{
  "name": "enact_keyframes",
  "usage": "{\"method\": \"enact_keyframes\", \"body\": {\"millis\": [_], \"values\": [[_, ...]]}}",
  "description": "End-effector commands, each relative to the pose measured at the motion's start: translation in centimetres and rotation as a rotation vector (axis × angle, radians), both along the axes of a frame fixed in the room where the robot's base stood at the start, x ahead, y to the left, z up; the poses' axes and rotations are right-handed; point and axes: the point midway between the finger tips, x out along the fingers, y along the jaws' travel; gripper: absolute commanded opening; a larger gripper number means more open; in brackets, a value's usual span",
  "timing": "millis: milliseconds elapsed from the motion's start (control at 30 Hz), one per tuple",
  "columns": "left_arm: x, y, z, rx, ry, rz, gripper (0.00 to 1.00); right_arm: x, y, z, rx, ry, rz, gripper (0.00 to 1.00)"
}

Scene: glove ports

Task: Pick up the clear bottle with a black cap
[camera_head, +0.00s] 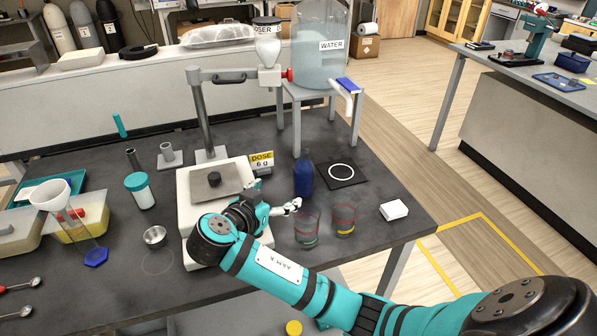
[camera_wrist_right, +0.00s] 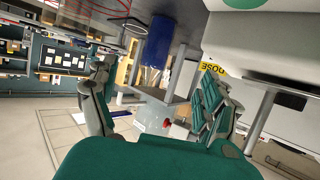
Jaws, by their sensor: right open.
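A dark blue bottle with a dark cap (camera_head: 304,178) stands upright on the black bench, left of a black mat with a white ring. No colourless bottle with a black cap is clear to me; this is the closest match. My left gripper is not in view.
Two clear beakers (camera_head: 306,229) (camera_head: 343,220) stand close in front of the bottle. The scale (camera_head: 192,205) and a yellow dose sign (camera_head: 262,159) are left of it. A stand (camera_head: 320,92) with a water tank is behind. A white block (camera_head: 394,210) lies right.

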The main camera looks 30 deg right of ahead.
Motion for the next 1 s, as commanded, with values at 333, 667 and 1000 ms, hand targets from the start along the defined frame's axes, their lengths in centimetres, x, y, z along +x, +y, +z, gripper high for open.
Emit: {"method": "enact_keyframes", "body": {"millis": [333,667,1000], "values": [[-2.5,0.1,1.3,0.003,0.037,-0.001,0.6,3.5,-6.1,-2.6,-0.003,0.001,-0.004,0.82],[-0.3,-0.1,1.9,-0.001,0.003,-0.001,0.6,4.9,-8.3,-3.9,-0.001,0.001,-0.001,0.82],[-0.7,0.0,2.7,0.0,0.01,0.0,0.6,7.2,-12.0,-5.7,-0.001,0.002,0.0,0.82]]}}
